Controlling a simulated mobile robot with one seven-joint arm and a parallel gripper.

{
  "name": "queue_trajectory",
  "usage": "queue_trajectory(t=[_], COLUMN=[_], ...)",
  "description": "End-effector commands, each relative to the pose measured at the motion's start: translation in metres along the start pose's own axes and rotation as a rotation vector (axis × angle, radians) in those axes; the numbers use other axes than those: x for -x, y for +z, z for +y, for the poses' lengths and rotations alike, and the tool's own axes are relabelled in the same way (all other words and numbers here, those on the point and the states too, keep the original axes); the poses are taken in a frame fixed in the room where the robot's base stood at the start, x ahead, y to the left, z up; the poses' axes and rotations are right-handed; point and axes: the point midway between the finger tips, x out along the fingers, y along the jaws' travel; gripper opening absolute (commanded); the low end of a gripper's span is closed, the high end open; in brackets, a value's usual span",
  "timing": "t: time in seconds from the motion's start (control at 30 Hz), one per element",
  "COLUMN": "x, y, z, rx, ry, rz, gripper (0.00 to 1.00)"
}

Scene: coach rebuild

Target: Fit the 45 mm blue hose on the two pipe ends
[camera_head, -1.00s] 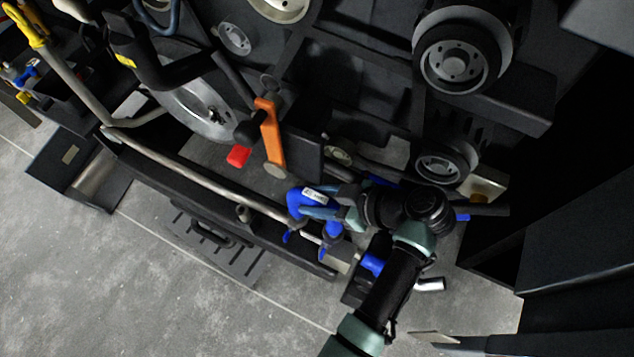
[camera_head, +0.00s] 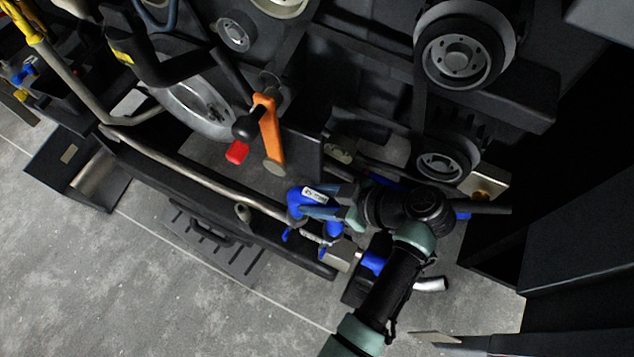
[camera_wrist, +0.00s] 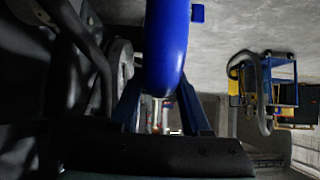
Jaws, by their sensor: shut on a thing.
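The blue hose (camera_head: 297,200) with a white label is a short bent piece, right of centre in the head view. My gripper (camera_head: 337,212) is shut on it from the right. In the wrist view the blue hose (camera_wrist: 166,45) fills the top centre, between the two fingers of my gripper (camera_wrist: 163,100). One pipe end, of the long grey metal pipe (camera_head: 215,182), reaches the hose's left end. A short metal pipe end (camera_head: 310,237) lies by the hose's lower end. I cannot tell whether the hose sits over either pipe end.
An orange lever (camera_head: 270,135) and a red piece (camera_head: 237,152) stand up-left of the hose. Black pulleys (camera_head: 457,57) are at the upper right. A blue trolley (camera_wrist: 280,80) stands far off in the wrist view. Grey floor (camera_head: 180,300) is open at the lower left.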

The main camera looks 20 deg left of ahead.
Motion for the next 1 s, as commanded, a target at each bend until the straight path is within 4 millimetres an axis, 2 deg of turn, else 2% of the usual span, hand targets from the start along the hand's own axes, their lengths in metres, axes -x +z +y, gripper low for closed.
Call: queue_trajectory(t=[0.5,1.0], x=[-0.009,-0.009], y=[0.011,0.011], z=[0.0,0.0], rx=[0.001,0.001], ry=[0.001,0.001], rz=[0.001,0.001], gripper=[0.0,0.0])
